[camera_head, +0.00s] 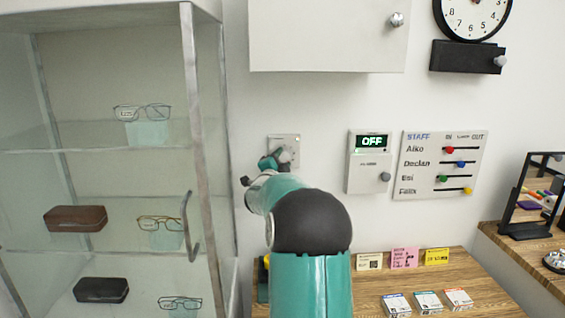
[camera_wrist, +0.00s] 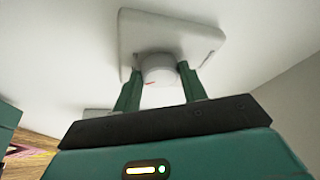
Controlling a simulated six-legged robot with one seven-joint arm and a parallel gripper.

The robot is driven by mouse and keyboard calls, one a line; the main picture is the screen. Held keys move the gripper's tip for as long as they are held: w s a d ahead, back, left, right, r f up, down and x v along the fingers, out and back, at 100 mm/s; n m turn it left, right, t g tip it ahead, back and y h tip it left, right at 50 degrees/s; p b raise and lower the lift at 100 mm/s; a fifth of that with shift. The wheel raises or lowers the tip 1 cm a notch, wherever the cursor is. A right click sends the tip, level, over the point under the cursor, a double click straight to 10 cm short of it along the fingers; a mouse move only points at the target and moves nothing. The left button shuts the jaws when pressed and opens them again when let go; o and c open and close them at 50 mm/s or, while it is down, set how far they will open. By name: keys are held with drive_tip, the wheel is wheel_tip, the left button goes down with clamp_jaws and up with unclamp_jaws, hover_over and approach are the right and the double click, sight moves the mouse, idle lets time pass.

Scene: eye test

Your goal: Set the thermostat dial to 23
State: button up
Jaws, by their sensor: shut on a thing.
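The thermostat is a square white plate (camera_wrist: 190,38) on the wall with a round pale dial (camera_wrist: 158,66) on it. A small red mark shows on the dial's lower edge in the wrist view. My gripper (camera_wrist: 160,76) has one green finger on each side of the dial and is shut on it. In the head view my gripper (camera_head: 273,162) is in front of the lower part of the thermostat plate (camera_head: 283,139) and hides most of the dial. I cannot read any numbers or the setting in either view.
A display box (camera_head: 368,175) reading "OFF" and a staff board (camera_head: 443,166) with coloured sliders hang to the right. A white cabinet (camera_head: 327,38) is above. A glass case (camera_head: 189,110) with spectacles stands left. A wooden table (camera_head: 370,285) with cards is below.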

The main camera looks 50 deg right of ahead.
drive_tip(key=shift+r+m+g+y, duration=0.15)
drive_tip(key=shift+m+g, duration=0.1)
drive_tip(key=shift+m, duration=0.45)
drive_tip(key=shift+r+m+g+y, duration=0.15)
drive_tip(key=shift+m+g, duration=0.1)
drive_tip(key=shift+m, duration=0.45)
drive_tip(key=shift+f, duration=0.1)
drive_tip(key=o, duration=1)
drive_tip(key=shift+w, duration=0.1)
drive_tip(key=shift+a, duration=0.15)
drive_tip(key=v, duration=0.7)
drive_tip(key=shift+a, duration=0.15)
